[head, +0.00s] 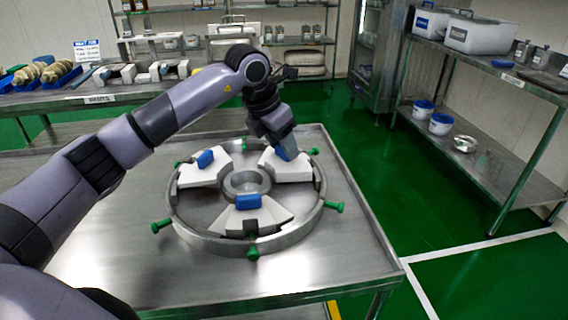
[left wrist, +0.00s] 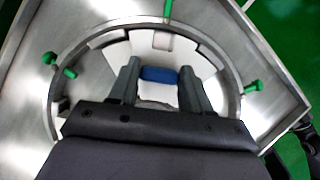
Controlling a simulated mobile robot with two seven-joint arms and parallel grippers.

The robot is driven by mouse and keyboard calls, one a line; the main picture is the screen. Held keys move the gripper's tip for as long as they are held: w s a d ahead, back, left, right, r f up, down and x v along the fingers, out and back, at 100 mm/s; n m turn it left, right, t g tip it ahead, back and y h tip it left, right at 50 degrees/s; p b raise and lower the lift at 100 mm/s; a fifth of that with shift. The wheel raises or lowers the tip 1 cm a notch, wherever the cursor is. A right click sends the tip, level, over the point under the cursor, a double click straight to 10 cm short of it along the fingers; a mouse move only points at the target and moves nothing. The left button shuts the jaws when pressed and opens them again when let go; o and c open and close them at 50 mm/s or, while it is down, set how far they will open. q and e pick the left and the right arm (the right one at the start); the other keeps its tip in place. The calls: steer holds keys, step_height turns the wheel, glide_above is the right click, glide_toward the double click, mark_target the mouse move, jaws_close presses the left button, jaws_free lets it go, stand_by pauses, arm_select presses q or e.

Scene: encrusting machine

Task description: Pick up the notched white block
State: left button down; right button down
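Three white wedge-shaped blocks with blue handles sit in a metal ring (head: 180,222) on the steel table. My left gripper (head: 286,151) is low over the right-hand block (head: 296,172) and partly hides its blue handle. In the left wrist view, the left gripper (left wrist: 160,68) has its fingers apart, one on each side of that blue handle (left wrist: 160,75); contact is not clear. This white block (left wrist: 204,66) shows a squarish recess at its outer edge. The front block (head: 275,211) shows a dark notch at its outer edge. My right gripper is not in view.
The third block (head: 192,177) is at the ring's upper left, and a round hub (head: 232,187) is in the middle. Green pins (head: 334,206) stick out around the ring. The steel table (head: 335,258) is clear at the front. Shelves with containers stand behind and right.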

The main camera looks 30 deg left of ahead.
mark_target(281, 148)
arm_select(q)
steer(key=shift+r, duration=0.1)
step_height(281, 148, up, 20)
steer(key=p, duration=0.2)
stand_by(0.5)
steer(key=shift+s, duration=0.15)
